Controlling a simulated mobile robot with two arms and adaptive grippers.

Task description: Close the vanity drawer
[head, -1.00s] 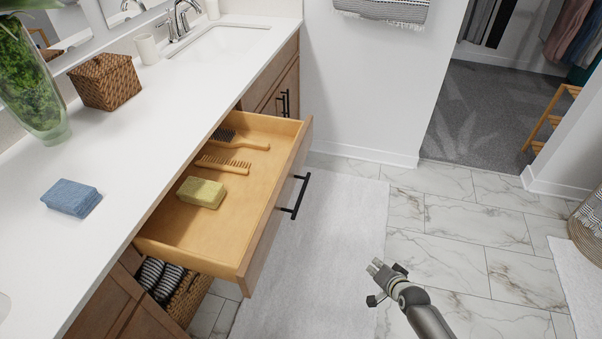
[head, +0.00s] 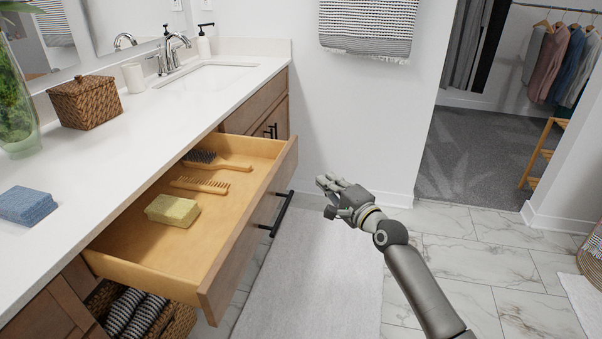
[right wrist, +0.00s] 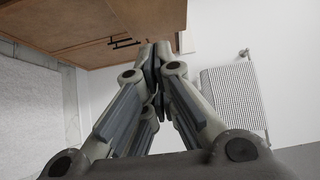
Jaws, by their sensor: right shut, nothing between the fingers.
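The vanity drawer (head: 185,220) is pulled well out from the wooden vanity. Its black bar handle (head: 277,214) is on the front panel. A brush (head: 215,161), a wooden comb (head: 200,185) and a yellow-green sponge or soap block (head: 173,210) lie inside it. My right gripper (head: 326,183) is raised to the right of the drawer front, apart from it, shut and empty. In the right wrist view its fingers (right wrist: 154,60) are closed together, with wooden vanity fronts and a dark handle beyond them. My left gripper is not in view.
A basket (head: 170,325) with striped towels sits below the drawer. A light rug (head: 315,270) covers the floor before the vanity.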

